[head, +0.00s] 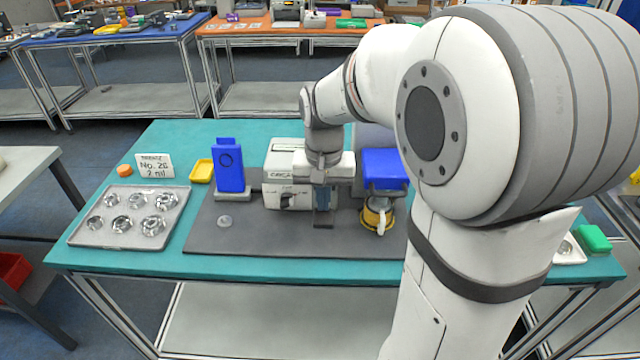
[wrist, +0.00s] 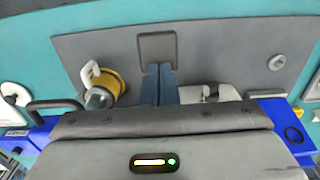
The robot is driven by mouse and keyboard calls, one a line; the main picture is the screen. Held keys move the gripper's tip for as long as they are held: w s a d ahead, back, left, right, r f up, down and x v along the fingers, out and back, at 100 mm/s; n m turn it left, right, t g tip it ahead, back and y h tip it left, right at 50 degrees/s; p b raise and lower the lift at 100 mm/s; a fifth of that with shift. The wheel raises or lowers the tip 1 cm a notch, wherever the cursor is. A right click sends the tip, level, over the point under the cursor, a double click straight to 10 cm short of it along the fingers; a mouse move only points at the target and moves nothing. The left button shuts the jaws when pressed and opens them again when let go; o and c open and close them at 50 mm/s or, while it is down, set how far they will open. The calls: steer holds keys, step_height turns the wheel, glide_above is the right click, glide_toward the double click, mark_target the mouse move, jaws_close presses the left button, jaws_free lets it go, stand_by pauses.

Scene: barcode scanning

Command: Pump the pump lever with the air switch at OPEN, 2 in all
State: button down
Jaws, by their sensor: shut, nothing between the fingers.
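A white device box (head: 285,178) stands on the grey mat. A small black switch (head: 287,199) on its front looks like the air switch; it also shows in the wrist view (wrist: 212,90). I cannot read its position. My gripper (head: 323,220) points down just right of the switch, shut and empty. In the wrist view its blue-grey fingers (wrist: 158,72) reach a dark square plate (wrist: 157,47), perhaps the pump lever. I cannot tell whether they touch it. My wrist hides part of the device.
A yellow round part with a pale handle (head: 377,216) stands close right of my gripper, below a blue block (head: 384,168). A tall blue block (head: 229,166) stands left of the device.

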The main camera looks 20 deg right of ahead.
steer(key=shift+r+p, duration=2.05)
steer(key=shift+r, duration=1.05)
step_height(320, 180, up, 4)
steer(key=p, duration=0.3)
steer(key=s+f+n+t+b, duration=0.1)
steer(key=s+n+t+b, duration=0.1)
steer(key=s, duration=1.2)
steer(key=shift+s+a+f+n+t, duration=0.15)
steer(key=shift+s+a+n+t, duration=0.25)
steer(key=shift+n+t, duration=0.4)
